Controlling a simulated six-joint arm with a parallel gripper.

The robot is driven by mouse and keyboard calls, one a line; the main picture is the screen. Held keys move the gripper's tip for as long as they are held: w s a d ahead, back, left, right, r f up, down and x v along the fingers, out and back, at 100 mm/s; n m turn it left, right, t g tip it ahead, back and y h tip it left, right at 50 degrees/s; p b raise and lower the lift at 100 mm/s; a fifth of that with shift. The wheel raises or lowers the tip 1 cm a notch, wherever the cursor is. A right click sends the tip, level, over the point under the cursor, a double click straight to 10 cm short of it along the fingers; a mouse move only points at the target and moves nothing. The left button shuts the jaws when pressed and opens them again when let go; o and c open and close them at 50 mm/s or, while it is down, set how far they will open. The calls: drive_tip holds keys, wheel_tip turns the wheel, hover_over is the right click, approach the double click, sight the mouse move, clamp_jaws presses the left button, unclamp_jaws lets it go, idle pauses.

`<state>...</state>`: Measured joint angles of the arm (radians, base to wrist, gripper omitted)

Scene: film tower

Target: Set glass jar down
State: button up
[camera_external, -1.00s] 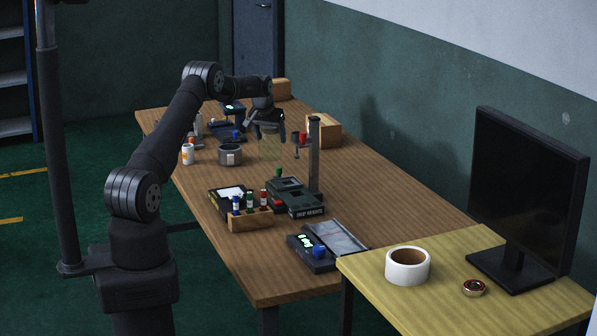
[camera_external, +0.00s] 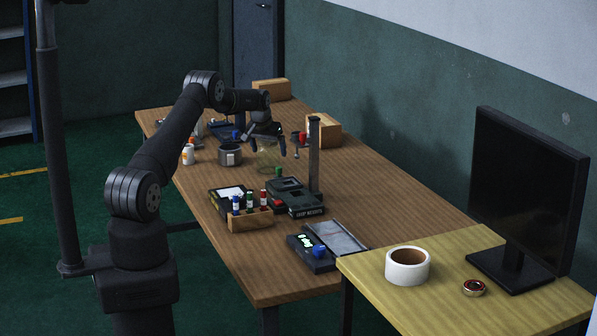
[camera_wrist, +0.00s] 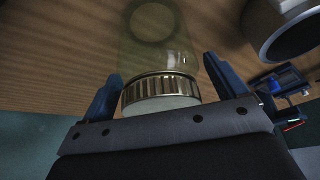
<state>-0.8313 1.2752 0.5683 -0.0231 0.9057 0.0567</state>
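The glass jar (camera_external: 267,158) is pale, clear and hard to make out; it stands upright on the wooden table, below my gripper (camera_external: 265,149). In the wrist view the jar (camera_wrist: 158,50) shows its ribbed metal lid between the fingers of my gripper (camera_wrist: 163,67). The fingers are spread to either side of the lid. There is a visible gap on the right, while the left finger looks very close to the lid. The gripper looks open around the lid. Whether the jar's base rests fully on the wood is hard to tell.
A grey mug (camera_external: 230,155) stands left of the jar. A wooden block (camera_external: 324,129) is behind. Bare tabletop (camera_external: 370,195) lies at the right.

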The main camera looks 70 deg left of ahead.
drive_tip(key=shift+r, duration=0.15)
drive_tip(key=v, duration=1.2)
drive_tip(key=shift+a, duration=0.1)
drive_tip(key=x, duration=1.2)
drive_tip(key=shift+r, duration=1)
drive_tip(key=shift+f, duration=0.1)
